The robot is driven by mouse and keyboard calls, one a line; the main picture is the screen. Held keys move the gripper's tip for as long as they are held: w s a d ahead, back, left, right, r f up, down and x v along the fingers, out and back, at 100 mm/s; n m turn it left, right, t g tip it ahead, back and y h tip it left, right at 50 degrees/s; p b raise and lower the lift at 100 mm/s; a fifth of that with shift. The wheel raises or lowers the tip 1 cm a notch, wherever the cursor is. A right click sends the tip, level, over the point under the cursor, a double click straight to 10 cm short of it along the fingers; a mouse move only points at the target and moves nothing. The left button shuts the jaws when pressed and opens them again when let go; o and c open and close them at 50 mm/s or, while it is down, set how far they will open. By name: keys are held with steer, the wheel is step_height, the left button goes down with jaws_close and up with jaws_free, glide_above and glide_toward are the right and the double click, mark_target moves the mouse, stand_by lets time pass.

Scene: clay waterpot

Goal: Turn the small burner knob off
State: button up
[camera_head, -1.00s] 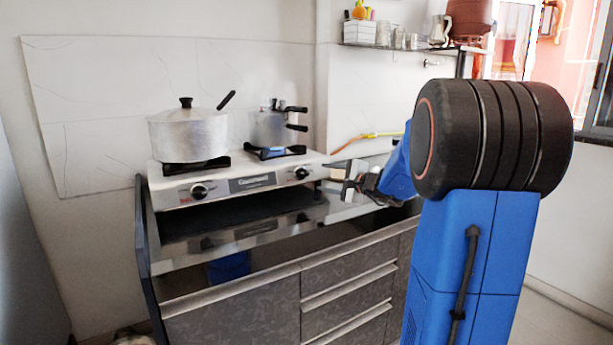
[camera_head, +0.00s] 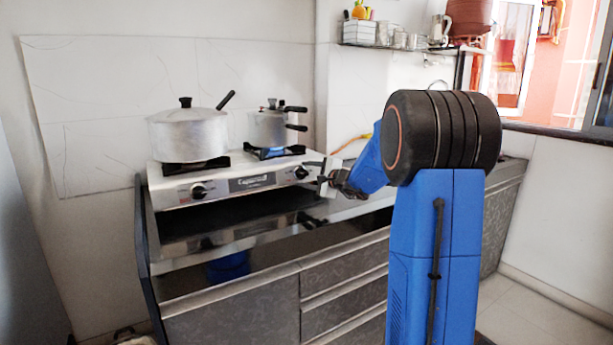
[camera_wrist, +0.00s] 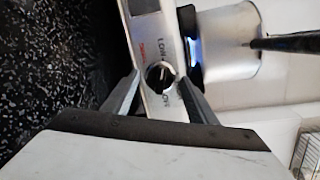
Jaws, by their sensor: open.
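The small burner knob (camera_head: 301,172) is the black knob at the right end of the stove's front panel. It also shows in the wrist view (camera_wrist: 160,76), round and dark with a lighter bar across it. My gripper (camera_head: 324,177) is in front of the panel, just right of this knob. In the wrist view my gripper (camera_wrist: 160,95) is open, with one finger on each side of the knob. I cannot tell whether the fingers touch it. A blue flame (camera_wrist: 193,52) shows under the small pot (camera_head: 267,129) on the right burner.
The white stove (camera_head: 240,184) stands on a dark counter. A large lidded pot (camera_head: 188,135) sits on its left burner, above the left knob (camera_head: 198,190). The small pot's black handle (camera_wrist: 285,42) sticks out near my gripper. A shelf with jars hangs at the upper right.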

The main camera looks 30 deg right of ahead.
steer(key=shift+c, duration=0.3)
steer(key=c, duration=1)
